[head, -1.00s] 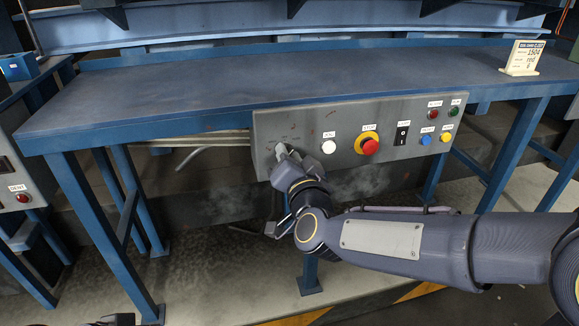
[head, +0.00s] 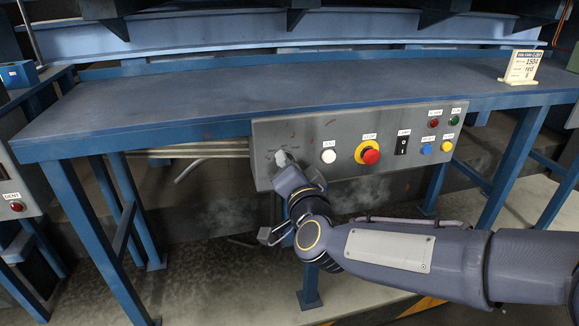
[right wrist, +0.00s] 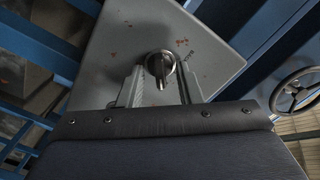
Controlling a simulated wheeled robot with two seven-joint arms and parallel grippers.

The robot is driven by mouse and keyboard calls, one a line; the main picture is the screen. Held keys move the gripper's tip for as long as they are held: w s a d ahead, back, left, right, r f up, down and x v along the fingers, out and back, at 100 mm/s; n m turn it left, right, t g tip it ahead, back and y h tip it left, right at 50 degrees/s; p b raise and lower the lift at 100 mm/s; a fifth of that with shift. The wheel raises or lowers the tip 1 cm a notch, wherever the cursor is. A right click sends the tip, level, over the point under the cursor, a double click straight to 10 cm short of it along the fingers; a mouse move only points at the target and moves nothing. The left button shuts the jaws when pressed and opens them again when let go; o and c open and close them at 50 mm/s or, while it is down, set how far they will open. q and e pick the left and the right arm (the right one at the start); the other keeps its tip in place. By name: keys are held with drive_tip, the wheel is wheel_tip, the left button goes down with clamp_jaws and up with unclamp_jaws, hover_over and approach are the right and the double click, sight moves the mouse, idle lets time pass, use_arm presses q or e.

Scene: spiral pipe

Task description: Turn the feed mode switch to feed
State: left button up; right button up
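The feed mode switch (head: 282,158), a small metal rotary knob, is at the left end of the grey control panel. In the right wrist view the knob (right wrist: 160,66) shows between my fingertips, its narrow handle pointing mostly down the picture. My right gripper (head: 288,170) is just below and in front of it in the head view. In the right wrist view its fingers (right wrist: 160,88) are spread, with gaps on both sides of the knob. My left gripper is not in view.
The grey panel (head: 302,132) hangs on the front of a blue table (head: 200,102). A sign stands on the table.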

drive_tip(key=p+v, duration=0.1)
drive_tip(key=v, duration=0.7)
drive_tip(key=shift+w, duration=0.1)
drive_tip(key=s+d+f+n+g, duration=0.3)
drive_tip(key=s+d+f+g, duration=0.35)
drive_tip(key=s+d, duration=0.35)
drive_tip(key=s+d+f+n+g, duration=0.3)
drive_tip(key=s+d+f+g, duration=0.2)
drive_tip(key=s+d+f, duration=0.6)
wheel_tip(320, 180, up, 32)
drive_tip(key=s+a+p, duration=0.1)
drive_tip(key=a+p, duration=0.1)
drive_tip(key=p, duration=2.7)
drive_tip(key=shift+s+a+h+p, duration=0.15)
drive_tip(key=shift+a+h+p, duration=0.15)
drive_tip(key=shift+a+p, duration=0.1)
